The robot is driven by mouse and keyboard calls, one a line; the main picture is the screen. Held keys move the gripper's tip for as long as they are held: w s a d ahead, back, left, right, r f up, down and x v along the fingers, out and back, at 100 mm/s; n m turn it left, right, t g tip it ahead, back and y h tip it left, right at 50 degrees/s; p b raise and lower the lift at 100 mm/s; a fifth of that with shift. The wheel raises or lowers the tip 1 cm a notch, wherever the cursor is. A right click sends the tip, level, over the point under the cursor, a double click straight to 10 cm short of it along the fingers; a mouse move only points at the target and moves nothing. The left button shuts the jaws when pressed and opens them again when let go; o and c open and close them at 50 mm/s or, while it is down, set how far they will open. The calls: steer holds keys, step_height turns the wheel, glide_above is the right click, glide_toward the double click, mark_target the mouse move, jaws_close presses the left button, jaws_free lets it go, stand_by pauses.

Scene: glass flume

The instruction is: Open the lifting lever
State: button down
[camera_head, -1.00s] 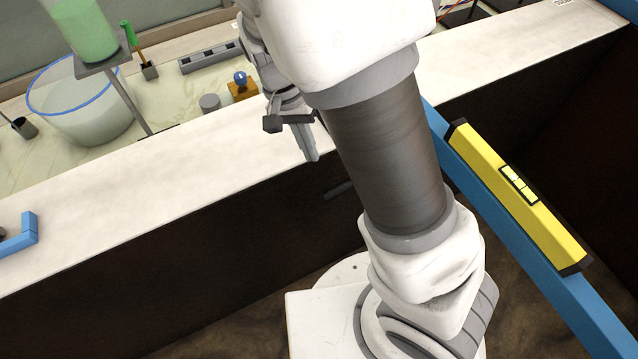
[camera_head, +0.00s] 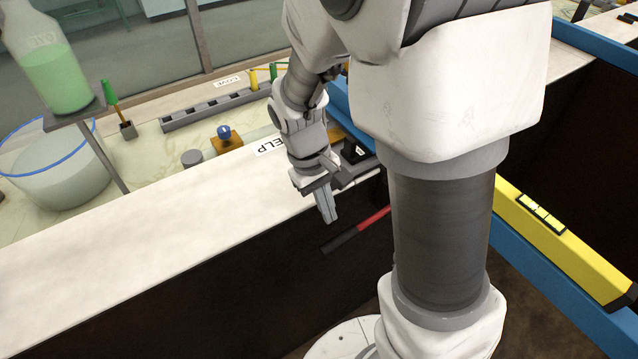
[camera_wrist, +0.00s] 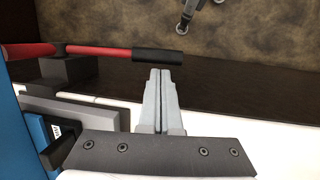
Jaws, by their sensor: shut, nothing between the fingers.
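The lifting lever (camera_head: 374,219) is a red bar with a black grip (camera_head: 340,241), sticking out along the dark side of the flume wall. In the wrist view its red bar (camera_wrist: 105,51) runs across the upper left, and its black grip (camera_wrist: 158,57) ends just beyond my fingertips. My gripper (camera_head: 331,220) is shut and empty, pointing down over the wall's edge, close to the grip. In the wrist view my gripper (camera_wrist: 162,72) has its fingers together just below the grip; I cannot tell whether they touch it. My arm hides part of the lever's mount in the head view.
A blue beam (camera_head: 545,285) with a yellow spirit level (camera_head: 560,240) lies right of my arm. The white wall top (camera_head: 130,235) is mostly clear at left. Behind it stand a green-filled bottle (camera_head: 55,70), a clear bucket (camera_head: 60,170) and a grey strip (camera_head: 215,107).

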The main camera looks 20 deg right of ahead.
mark_target(334, 238)
steer(key=b+x, duration=0.1)
steer(key=x, duration=0.5)
steer(key=shift+f, duration=0.1)
steer(key=shift+a+b+x, duration=0.2)
steer(key=shift+b+x, duration=0.6)
steer(key=shift+x, duration=0.35)
steer(key=shift+w, duration=0.15)
